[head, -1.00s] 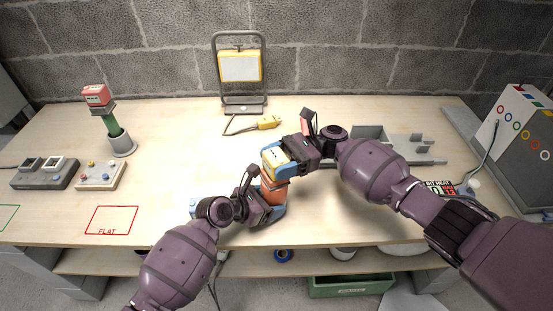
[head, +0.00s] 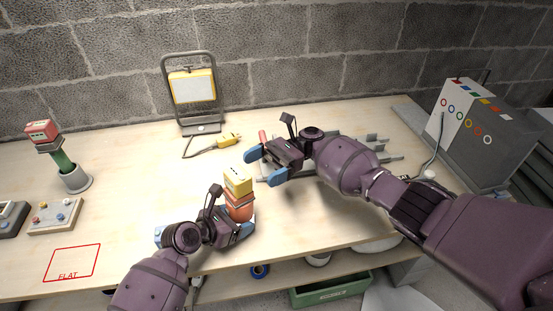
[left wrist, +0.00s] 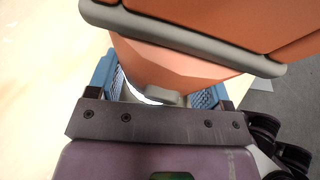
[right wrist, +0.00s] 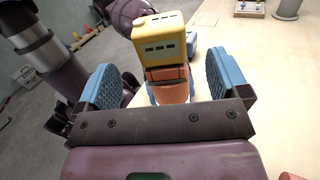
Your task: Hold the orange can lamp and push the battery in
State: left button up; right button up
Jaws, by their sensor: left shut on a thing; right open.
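The orange can lamp (head: 240,208) stands upright in the jaws of my left gripper (head: 243,226), low over the bench. Its orange body and grey rim fill the left wrist view (left wrist: 170,62), with a blue finger on each side. The yellow battery (head: 237,181) sits on top of the lamp, above a grey band. In the right wrist view the battery (right wrist: 163,38) shows dark slots on its near side; I cannot tell how deep it is seated. My right gripper (head: 264,165) is open and empty, up and right of the battery and apart from it.
A yellow work light (head: 193,88) on a stand and a yellow plug (head: 229,139) are behind. A red-and-green tool stands in a grey holder (head: 75,179) at left, near a red FLAT outline (head: 72,262). A grey box (head: 475,130) stands at right. The bench's middle left is clear.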

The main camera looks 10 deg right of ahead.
jog(key=shift+v, duration=2.5)
pick_arm(q)
jog(key=o, duration=1)
jog(key=shift+o, duration=0.2)
